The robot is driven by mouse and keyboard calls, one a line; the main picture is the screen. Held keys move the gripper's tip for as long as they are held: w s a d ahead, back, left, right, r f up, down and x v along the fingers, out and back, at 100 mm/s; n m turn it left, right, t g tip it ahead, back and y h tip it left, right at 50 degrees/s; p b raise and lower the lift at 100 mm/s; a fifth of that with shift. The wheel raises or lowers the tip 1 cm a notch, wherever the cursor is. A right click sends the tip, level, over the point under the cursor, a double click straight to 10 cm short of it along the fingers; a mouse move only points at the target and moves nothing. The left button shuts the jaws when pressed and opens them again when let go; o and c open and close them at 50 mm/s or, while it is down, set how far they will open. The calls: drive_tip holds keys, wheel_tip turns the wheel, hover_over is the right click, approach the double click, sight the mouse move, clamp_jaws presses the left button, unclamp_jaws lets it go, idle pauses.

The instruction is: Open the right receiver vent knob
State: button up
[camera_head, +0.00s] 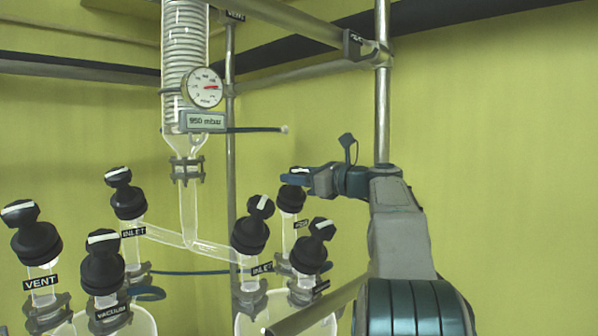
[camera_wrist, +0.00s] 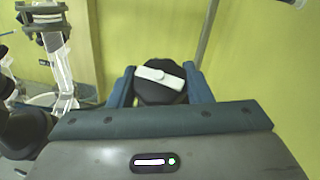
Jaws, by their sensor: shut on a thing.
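My gripper (camera_head: 296,178) reaches in from the right and is shut on a black knob (camera_head: 291,198) at the back of the right receiver (camera_head: 285,324). The label below this knob is too small to read surely. In the wrist view the knob (camera_wrist: 160,94) sits between my two blue fingers, one on each side. Its white bar (camera_wrist: 160,76) runs nearly across the picture, tilted slightly down to the right. Part of the knob is hidden by my gripper in the head view.
The right receiver's INLET knob (camera_head: 252,230) and another black knob (camera_head: 313,247) stand close by. The left receiver carries VENT (camera_head: 36,240), VACUUM (camera_head: 102,268) and INLET (camera_head: 127,200) knobs. A glass condenser (camera_head: 184,60) with a gauge (camera_head: 205,88) hangs above. A metal post (camera_head: 382,90) rises behind my arm.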

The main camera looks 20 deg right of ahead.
idle(0.3)
drive_tip(key=o, duration=1)
drive_tip(key=shift+f+m+b, duration=0.2)
drive_tip(key=shift+m+b, duration=0.1)
drive_tip(key=shift+b, duration=0.25)
